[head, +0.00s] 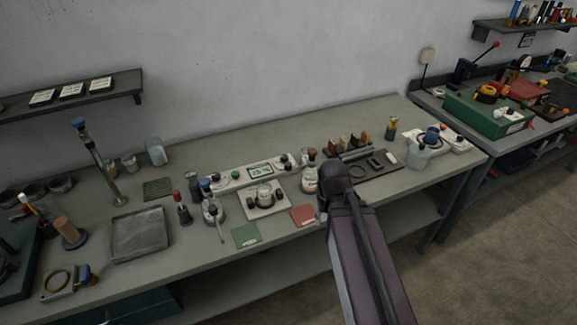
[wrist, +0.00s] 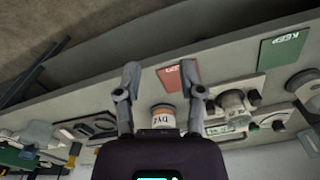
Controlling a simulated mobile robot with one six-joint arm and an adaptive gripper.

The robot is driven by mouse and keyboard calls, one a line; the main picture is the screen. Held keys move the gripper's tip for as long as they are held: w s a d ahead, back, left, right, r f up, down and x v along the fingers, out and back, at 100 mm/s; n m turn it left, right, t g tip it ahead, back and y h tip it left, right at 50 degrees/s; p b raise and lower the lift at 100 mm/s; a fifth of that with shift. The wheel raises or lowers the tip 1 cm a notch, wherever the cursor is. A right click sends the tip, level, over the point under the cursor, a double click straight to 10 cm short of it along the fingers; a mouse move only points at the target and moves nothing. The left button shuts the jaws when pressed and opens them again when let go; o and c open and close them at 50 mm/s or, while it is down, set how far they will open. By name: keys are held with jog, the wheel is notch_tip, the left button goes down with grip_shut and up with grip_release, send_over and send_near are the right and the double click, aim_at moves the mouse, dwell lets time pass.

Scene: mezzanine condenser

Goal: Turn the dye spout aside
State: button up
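My gripper (wrist: 160,68) is open in the wrist view, its two fingers wide apart. A dye bottle (wrist: 163,116) with a white label and orange-brown top shows between and beyond the fingers, with no visible contact. In the head view the bottle (head: 309,181) stands on the bench just left of my arm's end, which hides most of my gripper. I cannot make out a spout on the bottle. A grey fitting with a blue knob (head: 211,207) stands further left; I cannot tell whether it is the dye spout.
A red card (head: 303,215) and a green card (head: 245,235) lie along the front edge. A pale block with a round pot (head: 264,198) stands between them and a display panel (head: 250,172). A dark tray (head: 365,171) lies right. A metal tray (head: 139,234) lies left.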

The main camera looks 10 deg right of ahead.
aim_at(288, 164)
jog(key=w+a+r+p, duration=0.3)
jog(key=w+r+p, duration=0.1)
jog(key=w, duration=0.4)
jog(key=w+a+r+n+p, duration=0.1)
jog(key=w+a+r+p, duration=0.2)
jog(key=w+r+p, duration=0.2)
jog(key=w+a+r+n+p, duration=0.1)
jog(key=w+r+p, duration=0.4)
jog(key=w, duration=0.7)
jog(key=shift+a+r, duration=0.2)
jog(key=shift+a, duration=0.25)
jog(key=shift+a+r, duration=0.2)
jog(key=shift+a, duration=0.25)
jog(key=shift+f, duration=0.25)
notch_tip(288, 164, down, 13)
jog(key=b, duration=1.3)
jog(key=shift+f+b, duration=0.2)
jog(key=shift+b, duration=0.1)
grip_shut()
